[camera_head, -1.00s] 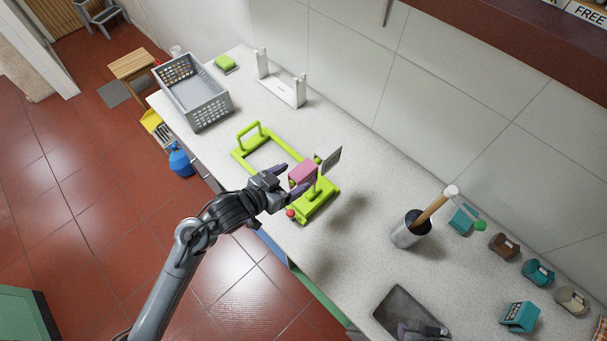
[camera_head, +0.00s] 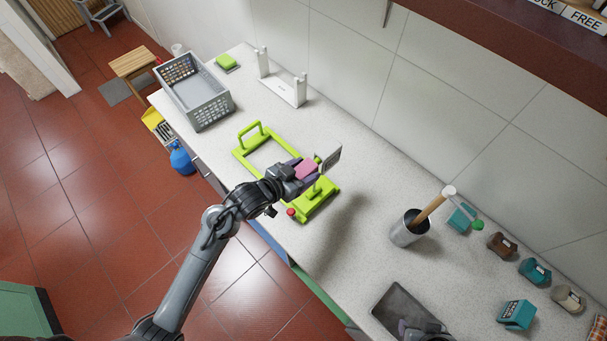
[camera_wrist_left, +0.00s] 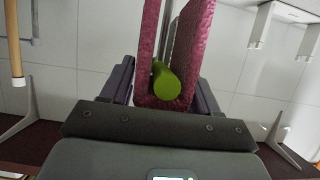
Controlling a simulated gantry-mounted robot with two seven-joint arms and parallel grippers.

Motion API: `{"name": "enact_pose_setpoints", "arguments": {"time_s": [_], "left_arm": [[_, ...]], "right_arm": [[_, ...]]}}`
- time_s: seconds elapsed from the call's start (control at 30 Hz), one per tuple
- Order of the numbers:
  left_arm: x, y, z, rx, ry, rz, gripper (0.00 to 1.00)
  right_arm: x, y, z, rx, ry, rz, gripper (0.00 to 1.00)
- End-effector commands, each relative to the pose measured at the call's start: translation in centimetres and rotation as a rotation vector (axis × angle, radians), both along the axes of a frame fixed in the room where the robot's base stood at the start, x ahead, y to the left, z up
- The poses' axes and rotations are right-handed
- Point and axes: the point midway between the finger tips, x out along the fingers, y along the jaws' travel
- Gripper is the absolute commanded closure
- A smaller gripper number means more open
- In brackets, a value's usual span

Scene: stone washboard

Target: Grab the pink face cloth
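The pink face cloth (camera_head: 306,169) hangs folded over a green peg of the lime-green stand (camera_head: 318,199) on the counter. In the left wrist view the cloth (camera_wrist_left: 192,55) drapes on both sides of the round green peg end (camera_wrist_left: 166,84). My left gripper (camera_head: 303,170) is at the cloth, its purple fingers apart on either side of it. The cloth hides parts of the fingers, and firm contact cannot be made out. Part of my right gripper (camera_head: 422,329) shows at the bottom edge, over a dark tray; its opening is unclear.
A grey basket (camera_head: 198,96) and a green sponge (camera_head: 226,62) are at the far end. A white rack (camera_head: 286,91) stands by the wall. A grey cup (camera_head: 408,230) with a wooden-handled tool and several small containers are to the right. The dark tray (camera_head: 392,306) lies near the front.

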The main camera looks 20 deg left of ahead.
Motion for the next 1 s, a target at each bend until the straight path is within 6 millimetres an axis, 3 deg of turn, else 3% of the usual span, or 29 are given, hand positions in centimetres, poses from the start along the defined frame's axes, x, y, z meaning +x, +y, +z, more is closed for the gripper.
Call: {"name": "enact_pose_setpoints", "arguments": {"time_s": [0.03,0.23,0.63,1.0], "left_arm": [[0.0,0.0,0.0,0.0,0.0,0.0,0.48],[0.0,0.0,0.0,0.0,0.0,0.0,0.79],[0.0,0.0,1.1,0.001,-0.002,-0.001,0.79],[0.0,0.0,7.3,0.002,-0.004,-0.002,0.79]], "right_arm": [[0.0,0.0,0.0,0.0,0.0,0.0,0.57],[0.0,0.1,0.0,0.002,0.0,-0.001,0.57],[0.0,0.2,-0.1,0.008,0.0,-0.005,0.57],[0.0,0.2,-0.4,0.008,0.001,-0.005,0.57]]}}
